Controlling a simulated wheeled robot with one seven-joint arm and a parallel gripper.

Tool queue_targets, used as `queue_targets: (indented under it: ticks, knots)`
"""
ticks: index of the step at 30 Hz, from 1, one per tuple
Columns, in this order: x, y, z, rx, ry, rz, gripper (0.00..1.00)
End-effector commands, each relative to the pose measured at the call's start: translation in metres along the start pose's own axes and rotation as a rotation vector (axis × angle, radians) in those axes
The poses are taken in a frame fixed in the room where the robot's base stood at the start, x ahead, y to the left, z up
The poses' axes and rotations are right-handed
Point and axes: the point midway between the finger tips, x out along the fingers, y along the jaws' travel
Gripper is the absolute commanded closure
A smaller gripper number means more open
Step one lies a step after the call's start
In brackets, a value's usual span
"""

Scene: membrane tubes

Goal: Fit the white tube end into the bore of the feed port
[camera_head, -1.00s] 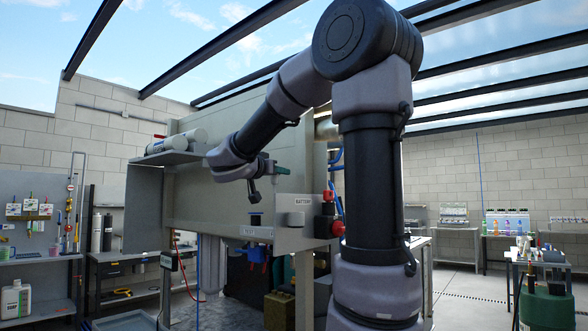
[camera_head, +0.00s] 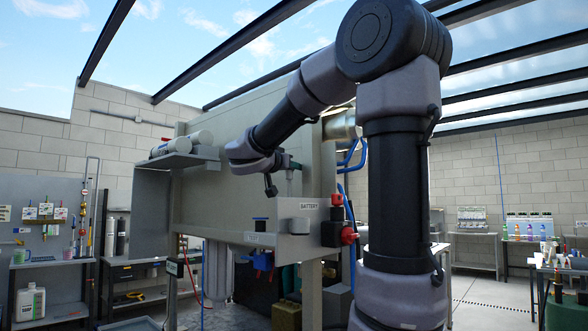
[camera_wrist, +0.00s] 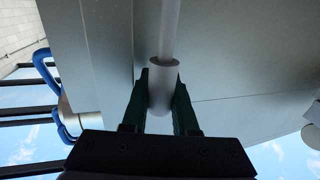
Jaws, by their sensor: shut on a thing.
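My gripper (camera_wrist: 161,84) is shut on a pale grey-white cylinder (camera_wrist: 161,92), which sits between its dark green fingers in the wrist view. A thinner pale rod or tube (camera_wrist: 171,28) runs from the cylinder's far end to the top of the picture. In the head view my gripper (camera_head: 291,165) is small, beside the tall grey panel, and what it holds is hard to make out. Two white cylinders (camera_head: 190,143) lie on a grey shelf at the panel's left. I cannot clearly pick out the feed port or its bore in either view.
The tall grey panel (camera_head: 215,205) stands close behind my gripper. Below it are a ledge with a box marked BATTERY (camera_head: 299,225) and a red knob (camera_head: 348,236). Blue pipes (camera_head: 352,155) bend at the panel's right. Open floor shows at the far right.

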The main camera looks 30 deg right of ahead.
Motion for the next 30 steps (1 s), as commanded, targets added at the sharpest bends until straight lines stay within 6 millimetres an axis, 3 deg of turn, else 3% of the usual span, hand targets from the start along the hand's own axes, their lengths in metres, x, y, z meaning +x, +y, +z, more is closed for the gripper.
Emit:
queue_targets:
  ticks: [5,21,30]
  knots:
    - [-0.004,0.0,0.0,0.0,0.001,0.0,1.0]
    - [-0.004,0.0,0.047,-0.002,-0.001,0.001,1.0]
    - [-0.004,0.0,0.057,0.0,0.001,0.001,1.0]
